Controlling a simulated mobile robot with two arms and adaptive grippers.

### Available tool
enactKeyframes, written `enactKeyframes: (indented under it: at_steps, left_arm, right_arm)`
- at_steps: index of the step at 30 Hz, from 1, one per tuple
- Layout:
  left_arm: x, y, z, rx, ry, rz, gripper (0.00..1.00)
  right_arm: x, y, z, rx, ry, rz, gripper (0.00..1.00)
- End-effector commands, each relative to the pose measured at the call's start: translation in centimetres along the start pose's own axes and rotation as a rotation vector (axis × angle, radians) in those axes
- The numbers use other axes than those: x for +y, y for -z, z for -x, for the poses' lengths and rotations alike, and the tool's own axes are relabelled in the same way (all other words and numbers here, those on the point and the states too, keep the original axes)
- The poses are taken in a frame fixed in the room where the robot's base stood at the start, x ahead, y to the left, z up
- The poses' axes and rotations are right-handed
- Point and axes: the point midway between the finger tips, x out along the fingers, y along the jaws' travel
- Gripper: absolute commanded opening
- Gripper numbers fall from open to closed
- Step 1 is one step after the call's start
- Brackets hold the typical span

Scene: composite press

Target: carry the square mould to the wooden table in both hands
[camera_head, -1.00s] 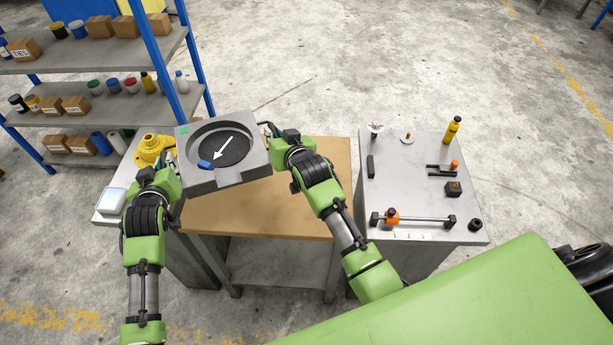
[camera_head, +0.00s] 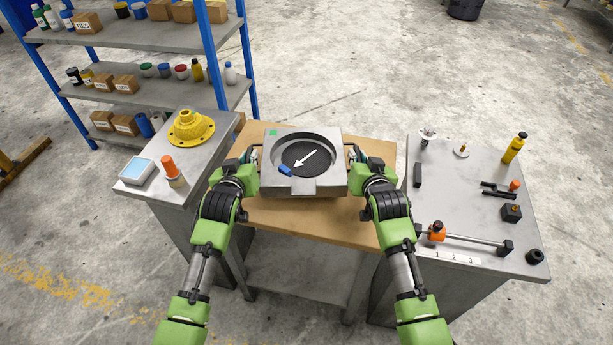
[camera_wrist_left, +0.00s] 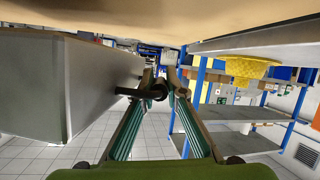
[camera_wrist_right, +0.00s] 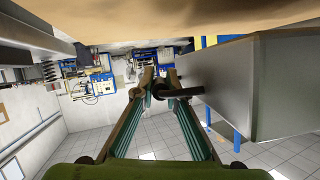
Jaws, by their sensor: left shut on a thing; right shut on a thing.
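The square grey mould (camera_head: 333,182) is over the wooden table (camera_head: 300,221), level, between my two grippers. It has a round recess with a dark floor, a white arrow, a blue piece and a green square on its rim. My left gripper (camera_head: 254,156) is shut on the dark handle (camera_wrist_left: 152,92) at the mould's left side. My right gripper (camera_head: 352,154) is shut on the handle (camera_wrist_right: 180,92) at its right side. The tabletop is close to the mould's underside in both wrist views; I cannot tell whether they touch.
A grey bench on the left holds a yellow flanged part (camera_head: 191,128), an orange-capped bottle (camera_head: 171,169) and a white-blue device (camera_head: 137,170). A grey bench (camera_head: 450,195) on the right carries small tools. Blue-posted shelves (camera_head: 140,95) stand behind left. The tabletop's front part is bare.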

Motion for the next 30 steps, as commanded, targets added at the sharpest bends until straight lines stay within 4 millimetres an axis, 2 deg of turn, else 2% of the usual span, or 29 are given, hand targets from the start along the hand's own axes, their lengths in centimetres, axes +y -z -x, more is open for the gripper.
enactKeyframes:
  at_steps: [1,14,30]
  left_arm:
    - [0.2,0.7,0.1,0.012,-0.003,0.000,0.00]
    - [0.1,0.5,0.0,0.012,-0.004,0.000,0.00]
    - [-0.3,-1.6,-0.9,0.012,-0.004,0.000,0.00]
  right_arm:
    - [-0.2,0.7,0.1,0.012,0.003,0.000,0.00]
    - [-0.1,0.5,0.0,0.012,0.003,0.000,0.00]
    - [0.3,-1.6,-0.9,0.012,0.003,0.000,0.00]
